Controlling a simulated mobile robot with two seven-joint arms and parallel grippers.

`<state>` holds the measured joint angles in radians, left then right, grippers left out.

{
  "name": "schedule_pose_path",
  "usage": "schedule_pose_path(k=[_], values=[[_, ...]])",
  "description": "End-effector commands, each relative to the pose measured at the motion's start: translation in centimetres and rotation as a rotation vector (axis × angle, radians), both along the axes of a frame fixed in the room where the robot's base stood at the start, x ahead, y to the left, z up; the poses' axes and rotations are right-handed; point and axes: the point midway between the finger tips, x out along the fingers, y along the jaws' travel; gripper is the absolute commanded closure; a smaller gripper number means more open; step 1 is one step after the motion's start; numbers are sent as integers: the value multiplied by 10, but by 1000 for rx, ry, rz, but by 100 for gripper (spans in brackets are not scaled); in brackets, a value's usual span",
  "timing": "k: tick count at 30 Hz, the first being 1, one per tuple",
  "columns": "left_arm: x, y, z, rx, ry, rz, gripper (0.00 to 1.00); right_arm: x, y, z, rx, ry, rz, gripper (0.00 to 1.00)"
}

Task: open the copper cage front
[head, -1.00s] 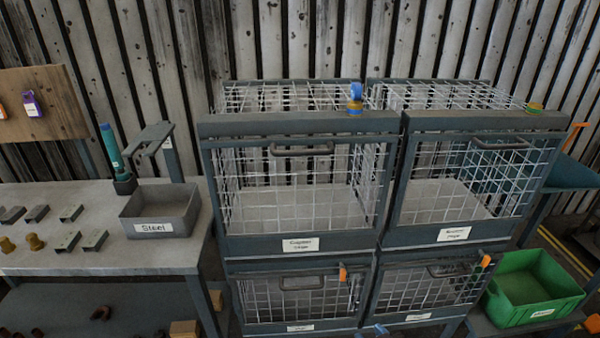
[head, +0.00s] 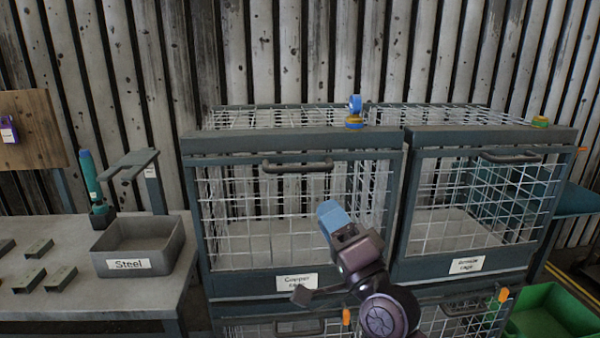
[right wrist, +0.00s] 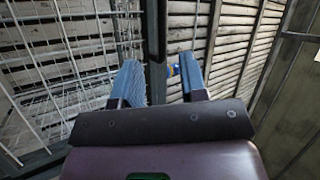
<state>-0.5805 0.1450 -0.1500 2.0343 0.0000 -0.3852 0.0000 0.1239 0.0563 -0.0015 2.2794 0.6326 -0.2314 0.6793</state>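The copper cage front (head: 286,235) is a wire-mesh panel in a dark frame, with a "Copper cage" label (head: 297,282) low on it. It looks closed. Its dark bar handle (head: 297,166) runs across the top. My right gripper (head: 331,215) shows blue fingertips in front of the mesh, below and right of the handle, apart from it. In the right wrist view its two blue fingers (right wrist: 160,82) stand apart with nothing held between them; mesh and a dark frame bar lie beyond. My left gripper is not in view.
A similar cage (head: 465,215) stands to the right, with its own handle (head: 509,157). A blue-and-yellow item (head: 355,112) sits on the copper cage's top edge. A steel bin (head: 137,246) stands on the left bench. A green bin (head: 550,315) is at lower right.

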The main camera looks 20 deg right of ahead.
Motion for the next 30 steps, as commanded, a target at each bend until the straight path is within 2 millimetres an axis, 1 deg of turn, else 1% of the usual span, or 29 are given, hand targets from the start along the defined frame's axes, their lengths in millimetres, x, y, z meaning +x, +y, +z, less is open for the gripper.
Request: schedule_pose_path(k=[1, 4, 8, 11, 14, 24, 30], values=[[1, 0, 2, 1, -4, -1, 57, -2, 0, 2, 47, 1, 29, 61], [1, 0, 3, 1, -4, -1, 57, -2, 0, 3, 114, 9, 68, 61], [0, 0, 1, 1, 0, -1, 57, 0, 0, 4, 145, 15, 85, 61], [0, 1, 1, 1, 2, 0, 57, 5, 2, 8, 147, 15, 86, 61], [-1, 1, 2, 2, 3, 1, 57, 15, 4, 15, 146, 13, 86, 61], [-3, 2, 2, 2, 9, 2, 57, 59, 14, 41, 144, 15, 86, 61], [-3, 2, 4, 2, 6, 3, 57, 79, 18, 52, 142, 17, 84, 61]])
